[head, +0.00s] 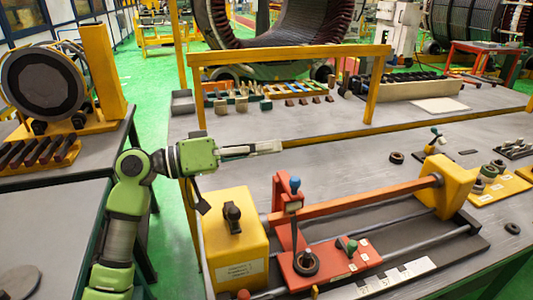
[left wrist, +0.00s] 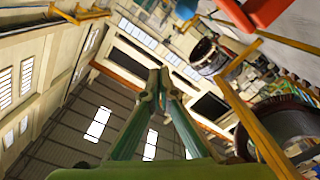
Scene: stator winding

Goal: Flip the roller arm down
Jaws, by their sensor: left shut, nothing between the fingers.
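The winding machine has a yellow end block (head: 235,250) on the left and a yellow block (head: 450,188) on the right. A long orange-red bar (head: 360,203) spans between them. A red upright piece (head: 282,205) with a blue-knobbed lever (head: 295,190) stands near the bar's left end. I cannot tell for sure which part is the roller arm. My left gripper (head: 277,147) is shut and empty, level, above and behind the red upright, apart from it. In the left wrist view the fingers (left wrist: 163,78) meet at their tips; red and blue parts show at top right.
A red carriage (head: 325,262) sits on the machine's rails. A yellow frame bar (head: 290,55) crosses behind my gripper. Small parts (head: 260,98) line the back of the table. Bare grey table (head: 350,150) lies behind the machine.

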